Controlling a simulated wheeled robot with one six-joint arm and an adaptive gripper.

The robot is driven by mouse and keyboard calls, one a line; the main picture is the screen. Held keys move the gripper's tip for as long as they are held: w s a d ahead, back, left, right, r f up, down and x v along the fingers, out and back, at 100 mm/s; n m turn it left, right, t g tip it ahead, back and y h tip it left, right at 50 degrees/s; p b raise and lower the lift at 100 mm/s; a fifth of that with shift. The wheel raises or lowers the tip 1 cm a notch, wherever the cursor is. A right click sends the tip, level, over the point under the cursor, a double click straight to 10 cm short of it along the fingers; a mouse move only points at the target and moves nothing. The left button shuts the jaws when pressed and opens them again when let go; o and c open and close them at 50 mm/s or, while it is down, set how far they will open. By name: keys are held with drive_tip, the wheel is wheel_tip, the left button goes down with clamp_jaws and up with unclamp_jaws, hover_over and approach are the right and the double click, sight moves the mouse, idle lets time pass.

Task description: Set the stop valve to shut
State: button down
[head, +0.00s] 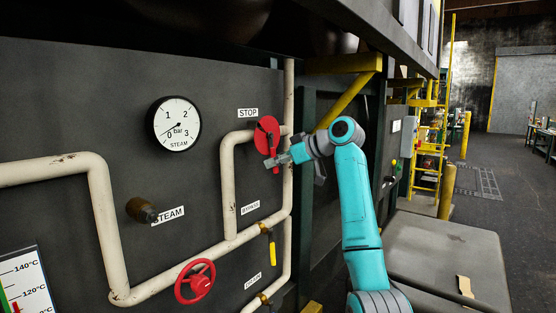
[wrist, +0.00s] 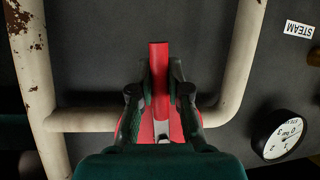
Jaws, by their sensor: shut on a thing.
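The stop valve (head: 267,127) is a red disc on the dark panel under a STOP label (head: 248,113). My gripper (head: 271,162) is at the lever, below the disc's centre. In the wrist view, my gripper (wrist: 160,80) has one finger on each side of the red lever (wrist: 159,57) and is shut on it. Parts of the red disc show behind the fingers. The fingers and wrist hide part of the valve.
Cream pipes (head: 228,190) run beside and below the valve. A red handwheel (head: 195,281), a yellow lever (head: 272,247) and a brown knob (head: 141,210) stick out lower on the panel. A steam gauge (head: 174,124) is to the left. A grey bench top (head: 450,250) is at lower right.

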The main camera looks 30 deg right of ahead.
drive_tip(key=shift+s+a+f+m+y, duration=0.1)
drive_tip(key=shift+s+a+m+y, duration=0.1)
drive_tip(key=shift+a+m+y, duration=0.35)
drive_tip(key=c, duration=1.1)
unclamp_jaws()
drive_tip(key=shift+s+d, duration=0.1)
drive_tip(key=v, duration=1.1)
drive_tip(key=shift+s+d+r, duration=0.1)
drive_tip(key=shift+s+r, duration=0.15)
